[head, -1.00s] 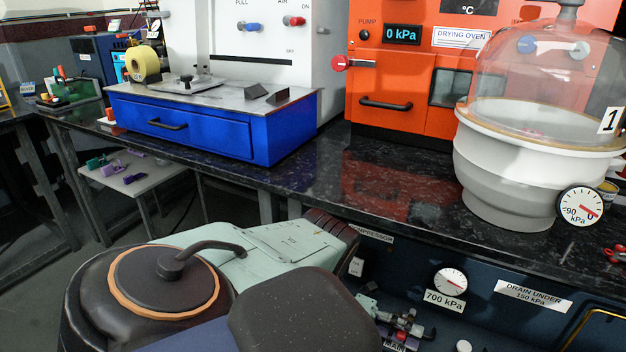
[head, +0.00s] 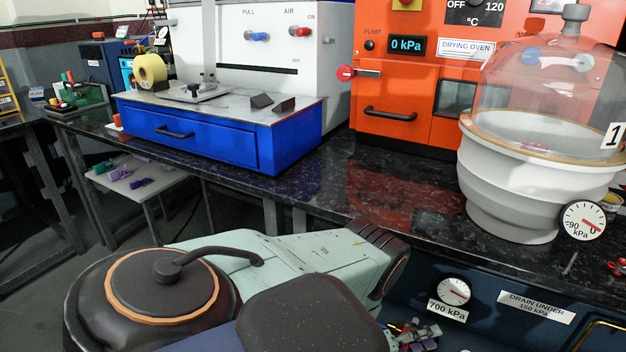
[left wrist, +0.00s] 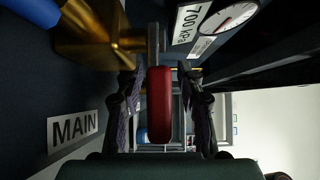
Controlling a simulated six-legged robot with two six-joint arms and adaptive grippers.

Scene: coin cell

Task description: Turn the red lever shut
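The red lever (left wrist: 159,103) is in the left wrist view, on a brass valve (left wrist: 95,35) beside a "MAIN" label (left wrist: 73,129). My left gripper (left wrist: 162,100) is open, with one dark finger on each side of the lever. A gap shows between the lever and each finger. In the head view only a bit of my left gripper (head: 414,336) shows at the bottom edge, partly hidden by my own arm. The lever cannot be made out there. My right gripper is not in view.
A pressure gauge with a 700 kPa label (head: 453,291) is on the dark panel under the black bench top (head: 400,205). It also shows near the valve in the left wrist view (left wrist: 228,18). A vacuum desiccator (head: 510,190) stands on the bench above.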

